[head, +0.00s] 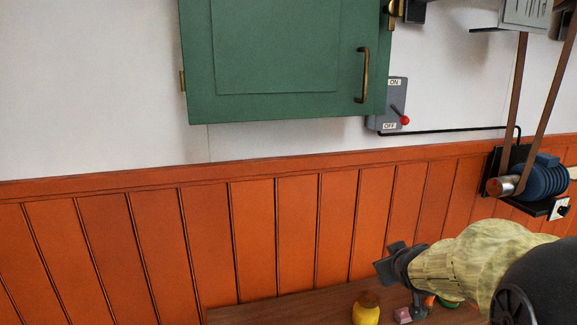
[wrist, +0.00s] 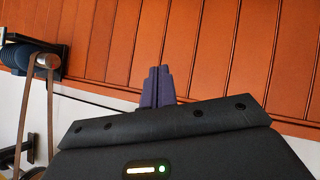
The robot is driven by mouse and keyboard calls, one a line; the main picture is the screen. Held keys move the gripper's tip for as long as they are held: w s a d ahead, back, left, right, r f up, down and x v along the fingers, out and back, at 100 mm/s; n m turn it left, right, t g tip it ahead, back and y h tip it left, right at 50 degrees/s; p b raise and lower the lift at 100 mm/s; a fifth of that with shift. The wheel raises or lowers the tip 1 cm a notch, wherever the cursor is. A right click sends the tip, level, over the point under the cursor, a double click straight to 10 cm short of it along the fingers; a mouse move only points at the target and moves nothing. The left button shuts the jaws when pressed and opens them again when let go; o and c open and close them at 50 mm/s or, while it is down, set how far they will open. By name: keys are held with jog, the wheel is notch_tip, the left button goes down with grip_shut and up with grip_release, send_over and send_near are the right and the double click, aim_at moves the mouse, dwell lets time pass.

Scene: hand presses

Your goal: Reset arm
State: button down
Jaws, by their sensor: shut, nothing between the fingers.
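My gripper (head: 386,264) shows in the head view at the lower right, at the end of my arm, above a brown wooden surface and in front of the orange panelling. In the wrist view my gripper's two dark fingers (wrist: 158,72) are together, shut and empty, with the orange panelled wall behind them. Nothing touches the fingers in either view.
A brown tabletop (head: 290,308) holds a yellow object (head: 366,308) and a small pink block (head: 403,315). A green cabinet (head: 280,60), an ON/OFF lever switch (head: 390,105) and a belt-driven blue motor (head: 545,178) are on the wall.

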jog(key=s+a+f+m+g, duration=0.1)
jog(key=s+a+f+g, duration=0.3)
jog(key=s+f, duration=0.3)
jog(key=s+a+f+m+g+y, duration=0.1)
jog(key=s+a+f+m+g, duration=0.1)
jog(key=s+a+f+g, duration=0.2)
jog(key=s+f, duration=0.3)
jog(key=s, duration=0.5)
jog(key=shift+s+a+f+y, duration=0.2)
jog(key=shift+s+a+y, duration=0.05)
jog(key=shift+y, duration=0.05)
jog(key=c, duration=2.2)
grip_release()
